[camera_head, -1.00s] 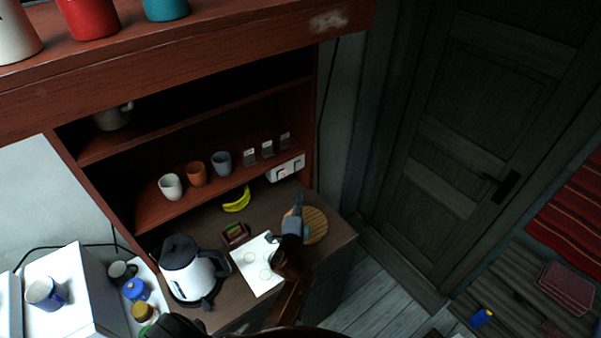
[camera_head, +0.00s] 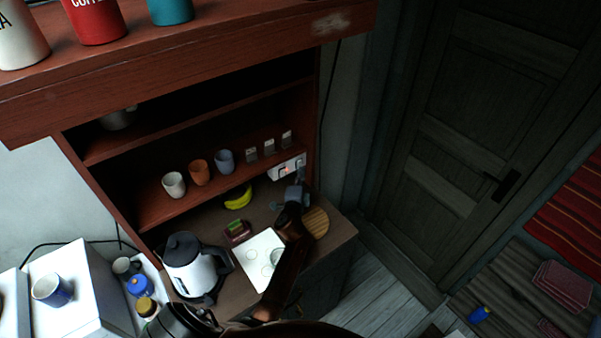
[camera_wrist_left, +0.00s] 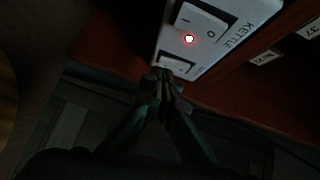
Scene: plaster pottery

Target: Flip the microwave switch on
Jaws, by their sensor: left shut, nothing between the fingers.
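A white switch panel (camera_head: 282,172) is fixed at the right end of the low shelf, with a small red light on it. In the left wrist view the panel (camera_wrist_left: 170,38) shows a rocker switch (camera_wrist_left: 201,20) marked O and I, labelled KETTLE, beside a glowing red light (camera_wrist_left: 189,39). A second switch (camera_wrist_left: 178,65) lies below it, partly hidden by my fingers; its label is not readable. My left gripper (camera_head: 300,177) is shut and empty, its fingertips (camera_wrist_left: 163,75) at the panel's right end, close to this second switch. I cannot tell whether they touch. My right gripper is not in view.
A yellow banana bunch (camera_head: 238,197), several cups, a kettle (camera_head: 192,268), a white sheet (camera_head: 252,250) and a round wooden board (camera_head: 318,222) are around the counter. White boxes stand at lower left. The shelf wall closes the right side.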

